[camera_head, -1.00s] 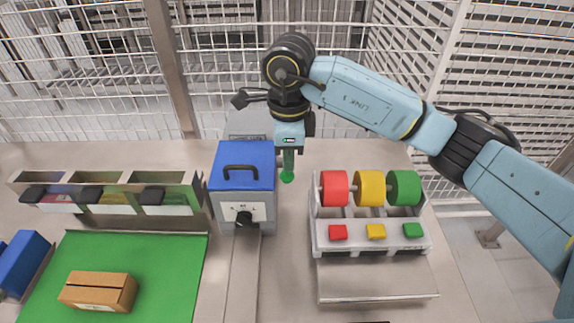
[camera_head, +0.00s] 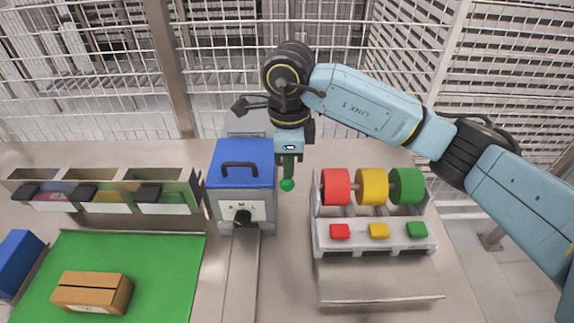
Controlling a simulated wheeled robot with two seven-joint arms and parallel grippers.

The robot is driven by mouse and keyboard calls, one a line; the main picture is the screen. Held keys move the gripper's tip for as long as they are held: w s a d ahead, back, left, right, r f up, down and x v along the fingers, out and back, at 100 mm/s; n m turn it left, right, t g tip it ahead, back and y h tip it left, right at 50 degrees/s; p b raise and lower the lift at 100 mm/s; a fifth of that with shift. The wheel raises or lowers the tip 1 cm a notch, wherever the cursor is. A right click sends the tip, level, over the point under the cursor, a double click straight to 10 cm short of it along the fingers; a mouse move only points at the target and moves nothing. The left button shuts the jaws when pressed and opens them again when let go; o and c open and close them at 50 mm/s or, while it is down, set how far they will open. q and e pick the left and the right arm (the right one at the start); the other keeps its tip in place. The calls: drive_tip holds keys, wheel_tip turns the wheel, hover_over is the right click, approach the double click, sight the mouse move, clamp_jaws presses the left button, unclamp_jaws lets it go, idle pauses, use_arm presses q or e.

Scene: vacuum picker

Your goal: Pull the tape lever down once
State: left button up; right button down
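The tape machine (camera_head: 240,172) is a grey box with a blue lid, a black lid handle and a black dial on its front. A green ball knob (camera_head: 287,185) is just right of the box, at the lower end of a narrow dark green piece; it looks like the tape lever's knob. My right gripper (camera_head: 288,168) points down from above, directly over the knob. Its fingers show as one narrow strip, so I cannot tell whether they are shut on the lever. My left gripper is out of view.
A rack (camera_head: 326,232) with red, yellow and green rolls and matching buttons stands to the right. Open bins (camera_head: 192,190) stand to the left. A brown carton (camera_head: 92,290) lies on a green mat (camera_head: 168,275), with a blue box (camera_head: 18,262) at far left.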

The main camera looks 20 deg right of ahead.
sight(289, 181)
drive_tip(key=shift+s+a+f+b, duration=0.1)
drive_tip(key=shift+s+f+b, duration=0.3)
drive_tip(key=shift+f+b, duration=0.3)
drive_tip(key=shift+s+a+f+b, duration=0.1)
drive_tip(key=shift+s+f+b, duration=0.3)
drive_tip(key=shift+f+b, duration=0.3)
drive_tip(key=shift+f, duration=0.2)
drive_tip(key=f+b, duration=0.1)
drive_tip(key=s+f+b, duration=0.1)
drive_tip(key=f+b, duration=0.1)
drive_tip(key=shift+a+f, duration=0.1)
drive_tip(key=shift+a, duration=0.05)
